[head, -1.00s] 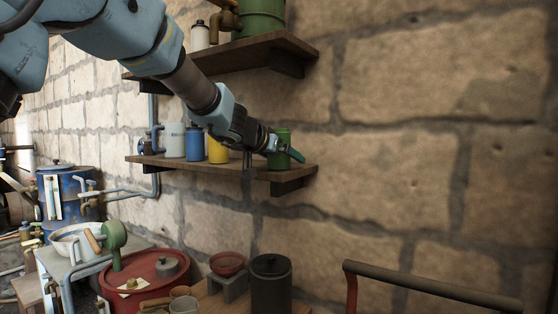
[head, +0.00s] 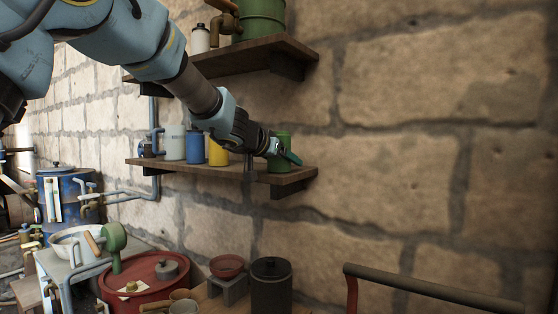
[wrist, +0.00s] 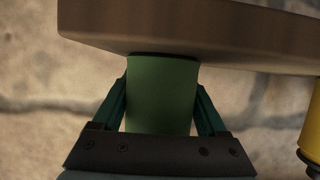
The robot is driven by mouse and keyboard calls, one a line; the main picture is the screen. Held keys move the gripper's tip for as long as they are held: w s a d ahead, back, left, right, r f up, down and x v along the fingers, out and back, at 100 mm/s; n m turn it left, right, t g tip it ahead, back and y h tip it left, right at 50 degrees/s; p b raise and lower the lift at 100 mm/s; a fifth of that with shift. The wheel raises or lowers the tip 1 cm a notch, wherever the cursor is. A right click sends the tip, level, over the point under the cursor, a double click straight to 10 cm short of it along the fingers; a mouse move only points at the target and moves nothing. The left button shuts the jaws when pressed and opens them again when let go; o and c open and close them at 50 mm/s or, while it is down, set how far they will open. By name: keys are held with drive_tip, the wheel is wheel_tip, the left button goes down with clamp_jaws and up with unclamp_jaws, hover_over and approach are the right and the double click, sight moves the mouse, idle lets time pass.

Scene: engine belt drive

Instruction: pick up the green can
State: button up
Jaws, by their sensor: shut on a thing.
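The green can (head: 284,143) is at the right end of the lower wall shelf, upright. My gripper (head: 284,155) reaches in from the left and is shut on it, a dark green finger on each side of the can. In the wrist view the green can (wrist: 162,95) fills the space between the fingers of my gripper (wrist: 162,92). The shelf edge shows just past the can there. I cannot tell whether the can still touches the shelf.
The lower shelf (head: 225,170) also holds a yellow can (head: 217,154), a blue can (head: 195,147) and a white can (head: 175,143). A dark canister (head: 271,288) stands below. The space right of the shelf is clear.

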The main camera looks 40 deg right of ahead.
sight(284, 133)
clamp_jaws()
drive_tip(key=shift+r, duration=0.25)
drive_tip(key=shift+a+r+p, duration=0.2)
drive_tip(key=shift+r+p, duration=0.2)
drive_tip(key=shift+p, duration=0.1)
wheel_tip(284, 133, up, 6)
drive_tip(key=p, duration=0.4)
drive_tip(key=shift+p, duration=0.4)
drive_tip(key=s+a+b, duration=0.1)
drive_tip(key=s+a, duration=0.1)
drive_tip(key=a, duration=0.7)
drive_tip(key=s+a+b, duration=0.1)
drive_tip(key=s+a, duration=0.2)
drive_tip(key=a, duration=0.6)
drive_tip(key=shift+a, duration=0.3)
drive_tip(key=shift+a+f, duration=0.1)
drive_tip(key=shift+a, duration=0.05)
